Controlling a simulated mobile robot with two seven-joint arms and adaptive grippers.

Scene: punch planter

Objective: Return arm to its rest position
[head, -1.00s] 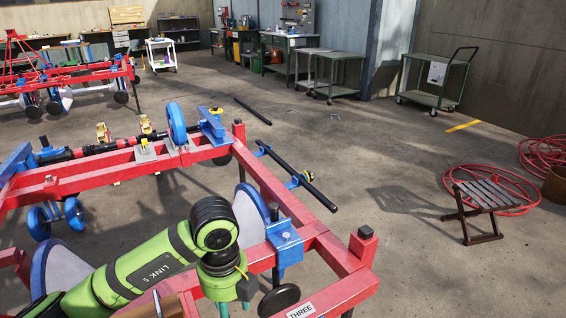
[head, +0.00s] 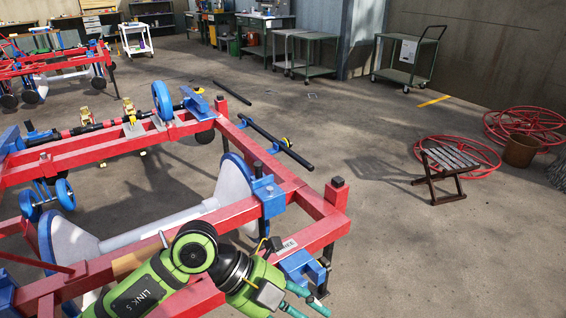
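My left arm (head: 150,285), green with black joints, comes in from the lower left over the near side of the red planter frame (head: 130,255). Its wrist (head: 255,280) points to the lower right. Teal parts of my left gripper (head: 300,299) show at the bottom edge, beside a blue bracket (head: 300,265) on the frame's near corner. The gripper is partly cut off, so I cannot tell whether it is open or holds anything. My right gripper is out of view.
A folding stool (head: 445,172), red hoops (head: 520,124) and a rusty bucket (head: 520,150) are at the right. Carts (head: 405,62) stand at the back. Floor right of the frame is clear.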

